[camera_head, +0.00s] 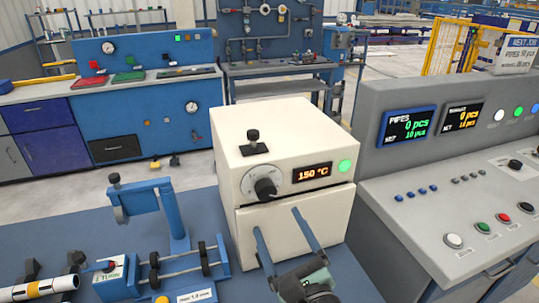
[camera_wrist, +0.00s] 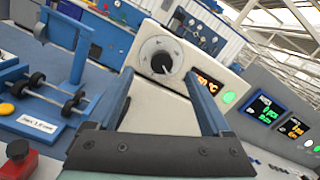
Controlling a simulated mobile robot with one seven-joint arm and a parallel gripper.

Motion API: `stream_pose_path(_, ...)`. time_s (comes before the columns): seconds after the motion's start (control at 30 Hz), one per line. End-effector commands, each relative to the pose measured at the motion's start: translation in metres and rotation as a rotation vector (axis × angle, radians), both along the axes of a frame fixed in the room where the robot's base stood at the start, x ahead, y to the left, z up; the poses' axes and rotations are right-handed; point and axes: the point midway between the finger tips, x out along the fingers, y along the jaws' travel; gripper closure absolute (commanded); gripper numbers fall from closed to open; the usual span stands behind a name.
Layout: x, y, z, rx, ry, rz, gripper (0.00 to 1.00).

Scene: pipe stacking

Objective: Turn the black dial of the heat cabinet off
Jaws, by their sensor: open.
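The heat cabinet (camera_head: 230,135) is a cream-white box on the blue bench. Its front has a black dial (camera_head: 265,187) on a pale round scale, a display (camera_head: 312,172) reading 150 °C and a lit green lamp (camera_head: 345,166). My gripper (camera_head: 276,220) is open and empty, below the dial and in front of the cabinet's lower door. In the wrist view the dial (camera_wrist: 161,62) sits just beyond and between the fingertips of my gripper (camera_wrist: 162,82), apart from them. The display (camera_wrist: 207,80) is partly hidden by the right finger there.
A blue stand (camera_head: 160,205) and a roller fixture (camera_head: 180,268) are left of the cabinet. A grey control console (camera_head: 440,180) with screens and buttons stands close on the right. A black knob (camera_head: 253,140) rises from the cabinet top. A striped pipe (camera_head: 40,287) lies far left.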

Motion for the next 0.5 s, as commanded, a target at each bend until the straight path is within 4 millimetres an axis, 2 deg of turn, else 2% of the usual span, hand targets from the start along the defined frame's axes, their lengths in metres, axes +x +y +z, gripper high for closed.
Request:
stream_pose_path(0.03, -0.005, -0.004, 0.012, 0.119, 0.061, 0.008, 0.17)
stream_pose_path(0.2, -0.019, -0.015, 0.004, 0.444, 0.198, 0.018, 0.17)
stream_pose_path(0.37, -0.026, -0.020, -0.002, 0.602, 0.258, 0.018, 0.17)
stream_pose_path(0.5, -0.020, -0.019, -0.005, 0.639, 0.269, 0.019, 0.17)
